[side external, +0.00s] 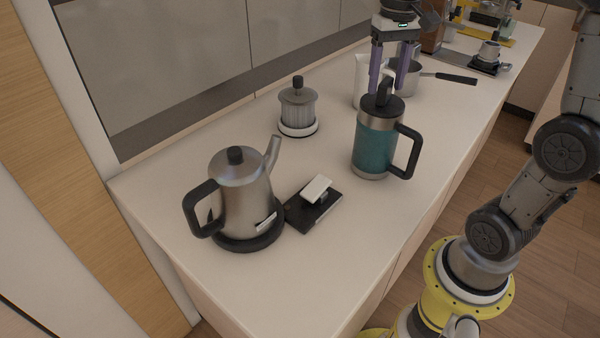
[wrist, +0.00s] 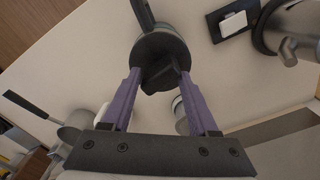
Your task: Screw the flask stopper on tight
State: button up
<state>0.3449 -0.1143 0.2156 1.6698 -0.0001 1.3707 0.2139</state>
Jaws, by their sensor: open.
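The flask (side external: 374,146) is a teal and steel mug with a black handle, standing upright on the counter. Its black stopper (side external: 382,106) sits on top and has a raised grip knob; the stopper also shows in the wrist view (wrist: 152,50). My gripper (side external: 388,88) is open just above the stopper, with its two purple fingers pointing down on either side of the knob. In the wrist view, my gripper (wrist: 160,76) has the knob between its fingertips, with gaps visible. How tightly the stopper is seated cannot be seen.
A steel kettle (side external: 240,190) stands at the front left, next to a black scale (side external: 314,207) with a white top. A ribbed glass jar (side external: 298,108) stands behind. A saucepan (side external: 408,78) and a white container (side external: 361,78) are close behind the flask.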

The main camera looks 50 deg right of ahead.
aim_at(387, 80)
jog(key=shift+r, duration=2.5)
